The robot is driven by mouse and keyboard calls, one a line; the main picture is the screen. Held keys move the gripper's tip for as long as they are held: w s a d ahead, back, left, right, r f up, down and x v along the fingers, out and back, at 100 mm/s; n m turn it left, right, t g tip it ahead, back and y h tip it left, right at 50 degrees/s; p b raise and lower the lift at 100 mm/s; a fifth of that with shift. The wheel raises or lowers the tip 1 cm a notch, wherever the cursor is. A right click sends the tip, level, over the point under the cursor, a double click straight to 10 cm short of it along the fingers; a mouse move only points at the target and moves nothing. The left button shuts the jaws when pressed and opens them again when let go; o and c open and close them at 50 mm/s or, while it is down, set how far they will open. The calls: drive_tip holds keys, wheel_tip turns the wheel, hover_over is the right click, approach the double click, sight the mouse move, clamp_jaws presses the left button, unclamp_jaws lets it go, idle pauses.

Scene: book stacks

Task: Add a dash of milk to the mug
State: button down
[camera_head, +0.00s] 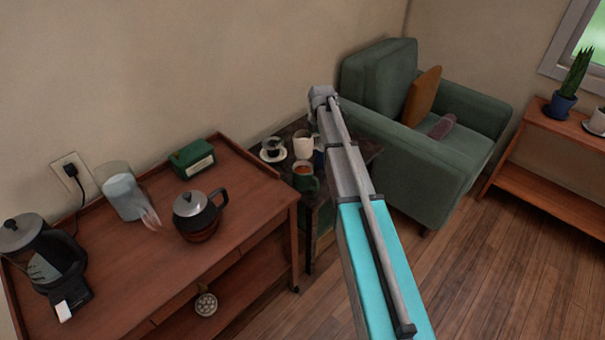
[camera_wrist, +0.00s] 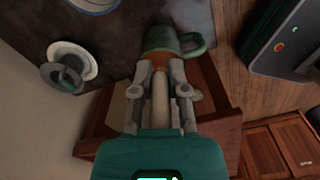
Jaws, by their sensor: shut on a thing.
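The green mug (camera_head: 304,181) holds a brown drink and stands at the near corner of the small dark side table (camera_head: 345,155). A white jug (camera_head: 303,143) stands behind it, close to my arm. In the wrist view the mug (camera_wrist: 160,38) is just beyond my fingertips, its handle toward the right. My gripper (camera_wrist: 161,75) is shut on a narrow pale thing (camera_wrist: 160,102) between its fingers; I cannot tell what it is. My fingers overlap the mug's near side, and I cannot tell whether they touch it. In the head view my arm hides the gripper.
A cup on a white saucer (camera_head: 273,154) stands left of the jug. The wooden sideboard (camera_head: 165,265) holds a dark kettle (camera_head: 194,208), a coffee pot (camera_head: 40,255), a clear container (camera_head: 122,193) and a green box (camera_head: 193,157). A green armchair (camera_head: 425,150) stands behind my arm.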

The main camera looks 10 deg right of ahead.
drive_tip(key=w+d+f+n+b, duration=0.1)
drive_tip(key=w+d, duration=0.1)
drive_tip(key=w+d+f+n+b, duration=0.1)
drive_tip(key=w+d, duration=0.1)
drive_tip(key=d, duration=0.1)
drive_tip(key=w+d+f+n+b, duration=0.1)
drive_tip(key=w+d+f, duration=0.1)
drive_tip(key=shift+w+d, duration=0.3)
drive_tip(key=shift+w, duration=0.05)
drive_tip(key=shift+s+a, duration=0.15)
drive_tip(key=shift+s+a+r+h, duration=0.1)
drive_tip(key=shift+h, duration=0.3)
drive_tip(key=shift+s+a+r+t+h, duration=0.25)
drive_tip(key=shift+a+t+h, duration=0.25)
drive_tip(key=shift+h, duration=0.15)
drive_tip(key=shift+s+a+r+t+h, duration=0.1)
drive_tip(key=shift+s+a+t+h, duration=0.2)
drive_tip(key=shift+t+h, duration=0.3)
drive_tip(key=shift+a+r+h, duration=0.2)
drive_tip(key=shift+r+h, duration=0.15)
drive_tip(key=shift+s+a+r+t+h, duration=0.2)
drive_tip(key=shift+a+r+t+h, duration=0.15)
drive_tip(key=shift+r+h, duration=0.15)
drive_tip(key=shift+s+a+r+t+h, duration=0.25)
drive_tip(key=shift+a+r+h, duration=0.15)
drive_tip(key=shift+r, duration=0.1)
drive_tip(key=shift+s+a+r, duration=0.15)
drive_tip(key=shift+a+r, duration=0.15)
drive_tip(key=shift+r, duration=0.1)
